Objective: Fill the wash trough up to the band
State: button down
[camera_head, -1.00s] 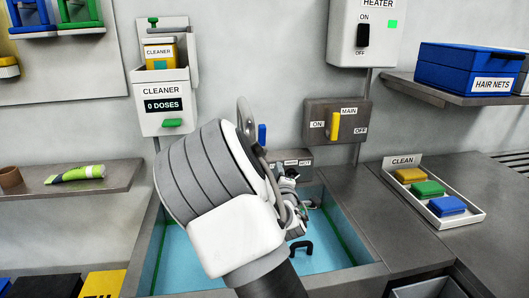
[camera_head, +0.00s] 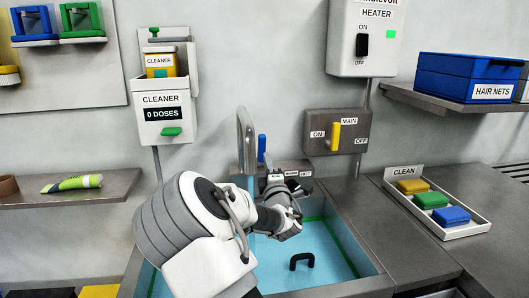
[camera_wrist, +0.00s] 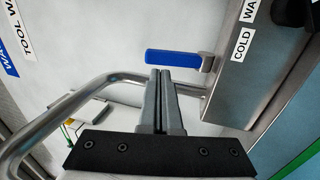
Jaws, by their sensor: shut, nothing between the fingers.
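The wash trough (camera_head: 365,262) has a light-blue inside with a green band (camera_head: 345,245) along its walls. A black handle (camera_head: 302,260) stands up from the bottom. A curved metal spout (camera_head: 244,125) rises at the back, with an upright blue lever (camera_head: 261,145) beside it. My gripper (camera_head: 272,176) is at the trough's back edge, in front of the labelled tap block. In the wrist view, the shut, empty fingers (camera_wrist: 160,72) are just short of the blue lever (camera_wrist: 178,57), and the spout (camera_wrist: 70,95) curves around on the left.
A grey box with a yellow MAIN lever (camera_head: 335,135) and the heater (camera_head: 364,40) hang on the wall. The cleaner dispenser (camera_head: 163,115) reads 0 DOSES. A CLEAN tray (camera_head: 465,229) with coloured blocks sits on the right counter. A shelf (camera_head: 110,188) is at left.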

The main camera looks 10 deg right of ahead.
aim_at(263, 142)
jog(key=shift+x, duration=2.6)
jog(key=w+r+g+p, duration=0.1)
jog(key=p, duration=0.1)
jog(key=shift+r+p, duration=0.15)
jog(key=shift+p, duration=0.25)
jog(key=shift+w+g+b, duration=0.3)
jog(key=shift+w+b, duration=0.15)
jog(key=shift+b, duration=0.15)
jog(key=shift+r, duration=0.1)
jog(key=shift+w, duration=0.1)
